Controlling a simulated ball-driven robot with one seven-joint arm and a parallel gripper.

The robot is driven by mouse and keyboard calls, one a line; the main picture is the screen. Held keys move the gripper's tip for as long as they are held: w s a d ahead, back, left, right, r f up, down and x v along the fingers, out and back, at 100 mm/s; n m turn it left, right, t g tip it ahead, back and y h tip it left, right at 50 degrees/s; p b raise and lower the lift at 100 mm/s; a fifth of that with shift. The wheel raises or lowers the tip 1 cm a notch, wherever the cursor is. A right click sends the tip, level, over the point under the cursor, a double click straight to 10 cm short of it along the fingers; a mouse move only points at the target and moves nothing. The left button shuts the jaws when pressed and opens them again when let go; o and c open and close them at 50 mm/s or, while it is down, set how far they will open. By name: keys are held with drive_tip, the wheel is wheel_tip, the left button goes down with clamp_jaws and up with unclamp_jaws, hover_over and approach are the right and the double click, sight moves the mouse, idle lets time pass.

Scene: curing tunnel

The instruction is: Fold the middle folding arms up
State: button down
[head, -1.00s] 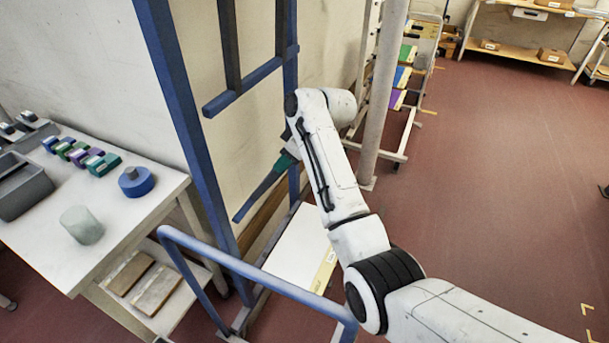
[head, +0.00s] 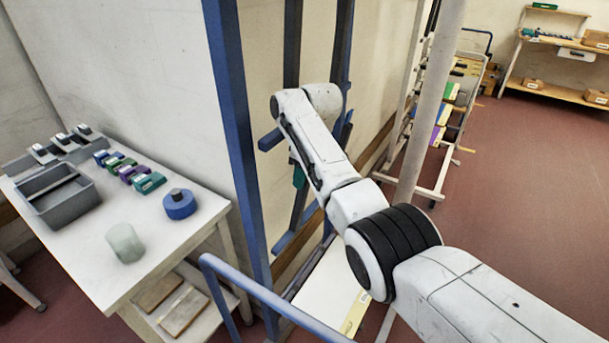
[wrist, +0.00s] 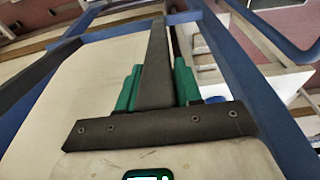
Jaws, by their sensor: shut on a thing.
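The tall blue rack (head: 232,130) stands against the wall, left of my arm. A blue crossbar (head: 270,140) shows high on it, with a dark upright bar (head: 292,45) above. Below my wrist, a dark folding arm (head: 298,208) runs steeply near a lower blue bar (head: 284,241). My gripper (wrist: 158,78) has green fingers on either side of a dark grey bar (wrist: 157,45), shut on it; this looks like a middle folding arm. In the head view my gripper (head: 299,176) is mostly hidden behind my arm, so the far end of the folding arms is hidden.
A white table (head: 95,255) with a grey bin (head: 62,210) and a blue roll (head: 180,204) stands left. A blue rail (head: 270,300) crosses low in front. A pale post (head: 430,100) and shelf rack stand right; the red floor beyond is open.

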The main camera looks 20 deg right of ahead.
drive_tip(key=shift+f, duration=0.1)
drive_tip(key=c, duration=0.8)
unclamp_jaws()
drive_tip(key=shift+c, duration=0.2)
drive_tip(key=r, duration=0.3)
drive_tip(key=s+r+b, duration=0.1)
drive_tip(key=r, duration=0.3)
drive_tip(key=d+r, duration=0.1)
drive_tip(key=r, duration=0.2)
drive_tip(key=shift+s+d+r+b, duration=0.1)
drive_tip(key=shift+s+r+b, duration=0.15)
drive_tip(key=shift+r+b, duration=0.05)
